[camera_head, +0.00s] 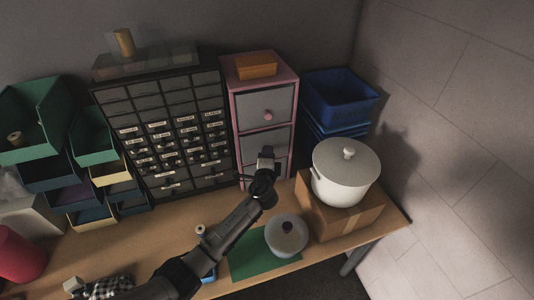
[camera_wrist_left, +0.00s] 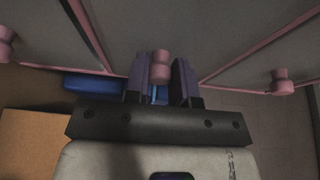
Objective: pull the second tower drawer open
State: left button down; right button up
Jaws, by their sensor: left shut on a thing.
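The pink-framed tower (camera_head: 233,104) stands at the back of the table with grey drawer fronts stacked one above another. The top drawer (camera_head: 262,101) has a pink knob and looks flush with the frame. My left gripper (camera_head: 265,158) is in front of the second drawer (camera_head: 253,142) and hides its knob in the head view. In the left wrist view, the middle pink knob (camera_wrist_left: 161,66) sits between the fingers of my left gripper (camera_wrist_left: 162,82), which is shut on it. Other pink knobs show to its left (camera_wrist_left: 6,46) and right (camera_wrist_left: 281,83). The second drawer looks closed or nearly so. My right gripper is out of view.
A cardboard box (camera_head: 331,223) with a white lidded pot (camera_head: 339,188) stands right of the arm. A grey round lidded thing (camera_head: 286,238) sits on the green mat (camera_head: 246,264). A black small-drawer cabinet (camera_head: 144,158) is left of the tower, blue baskets (camera_head: 340,96) right.

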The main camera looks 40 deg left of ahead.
pick_arm(q)
jog(key=s+d+p, duration=0.1)
jog(key=s+d, duration=0.6)
jog(key=d, duration=0.4)
jog(key=shift+s+d, duration=0.2)
jog(key=shift+d, duration=0.2)
jog(key=c, duration=1)
grip_release()
jog(key=b+v, duration=0.1)
jog(key=v, duration=1.2)
jog(key=shift+s+d, duration=0.2)
jog(key=shift+s, duration=0.15)
